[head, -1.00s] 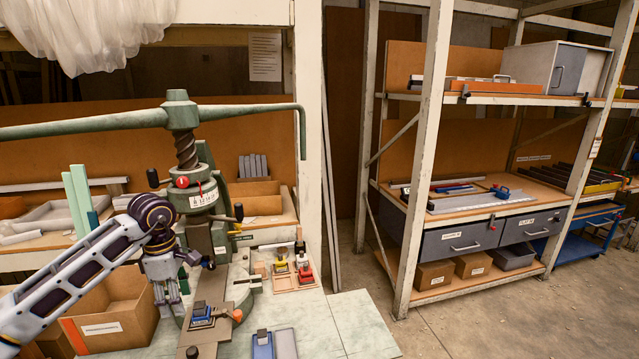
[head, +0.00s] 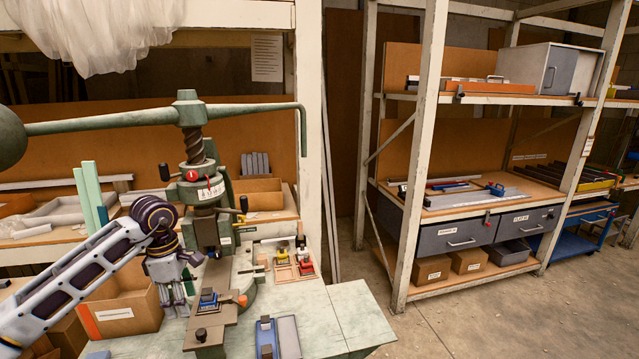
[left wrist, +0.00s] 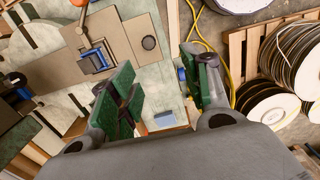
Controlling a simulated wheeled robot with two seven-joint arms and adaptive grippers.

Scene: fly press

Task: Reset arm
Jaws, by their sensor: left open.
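The grey-green fly press (head: 215,215) stands on the bench in the head view. Its long arm (head: 110,122) runs across on top of the screw (head: 193,147), with a ball weight (head: 8,138) at the left end and a bent-down handle (head: 302,130) at the right. My left gripper (head: 178,308) is left of the press, below the arm and apart from it. In the left wrist view my left gripper (left wrist: 163,88) is open, with nothing between its green-padded fingers. A small blue block (head: 208,298) sits on the press's bed plate; it also shows in the left wrist view (left wrist: 93,62). My right gripper is out of view.
A cardboard box (head: 120,300) stands left of the press, close to my left gripper. A tray with small coloured pieces (head: 290,262) lies to the right. A blue-and-grey tray (head: 278,338) is at the front. Cable reels (left wrist: 291,60) and a pallet are below. Bench space at right is bare.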

